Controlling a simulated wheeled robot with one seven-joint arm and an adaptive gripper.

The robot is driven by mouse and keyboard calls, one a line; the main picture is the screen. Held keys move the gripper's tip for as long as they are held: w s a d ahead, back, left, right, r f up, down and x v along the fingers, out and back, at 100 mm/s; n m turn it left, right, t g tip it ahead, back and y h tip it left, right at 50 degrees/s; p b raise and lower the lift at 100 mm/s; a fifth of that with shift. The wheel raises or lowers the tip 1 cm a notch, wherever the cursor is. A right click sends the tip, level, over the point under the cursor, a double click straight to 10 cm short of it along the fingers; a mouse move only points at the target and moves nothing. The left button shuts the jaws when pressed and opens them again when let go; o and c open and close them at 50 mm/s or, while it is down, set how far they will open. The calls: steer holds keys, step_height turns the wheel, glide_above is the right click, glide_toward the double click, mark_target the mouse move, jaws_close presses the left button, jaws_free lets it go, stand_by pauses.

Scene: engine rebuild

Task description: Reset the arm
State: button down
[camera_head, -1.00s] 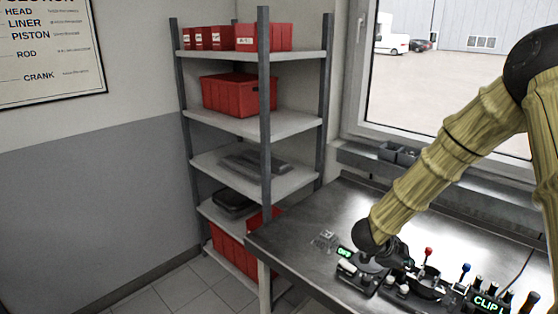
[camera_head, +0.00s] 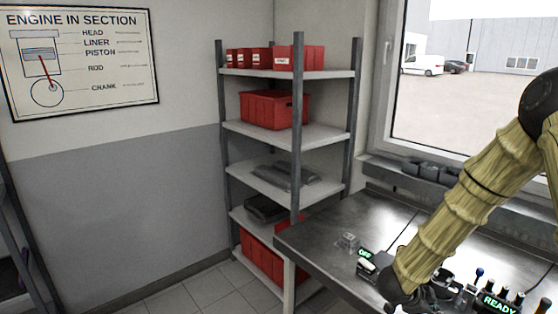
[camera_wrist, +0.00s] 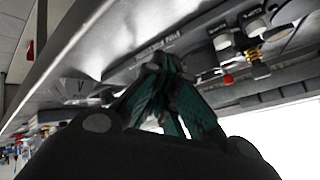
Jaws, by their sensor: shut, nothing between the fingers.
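My arm, in a tan ribbed cover, comes in from the right in the head view and reaches down over the metal bench (camera_head: 345,220). Its black wrist is at the lower edge of the picture, and the fingers cannot be made out there. In the wrist view my gripper (camera_wrist: 168,95) shows its teal and dark fingers drawn together at the tips, with nothing between them. The bench's metal edge runs past behind the fingers in that view.
A green-lit "OFF" unit (camera_head: 366,254) and a "READY" display (camera_head: 499,303) stand on the bench beside my arm. A small clear object (camera_head: 348,242) lies near its left end. A shelf rack (camera_head: 288,130) with red bins stands left, with open floor before it.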

steer(key=s+a+f+n+t+y, duration=0.1)
steer(key=s+a+f+n+y, duration=0.1)
steer(key=s+a+f+n, duration=0.45)
steer(key=s+a+f+n+y, duration=0.25)
steer(key=s+f+n, duration=0.35)
steer(key=f, duration=0.4)
steer(key=s+a+f+n+g+y, duration=0.1)
steer(key=s+a+f+n, duration=0.2)
steer(key=s, duration=0.5)
steer(key=s+a+f+n+g+y, duration=0.2)
steer(key=s+a+f, duration=0.15)
steer(key=s, duration=0.55)
steer(key=s+a+f+n+g+y, duration=0.1)
steer(key=s+a+f+n, duration=0.2)
steer(key=s, duration=0.5)
step_height(320, 180, down, 6)
steer(key=b, duration=0.7)
steer(key=shift+a, duration=0.4)
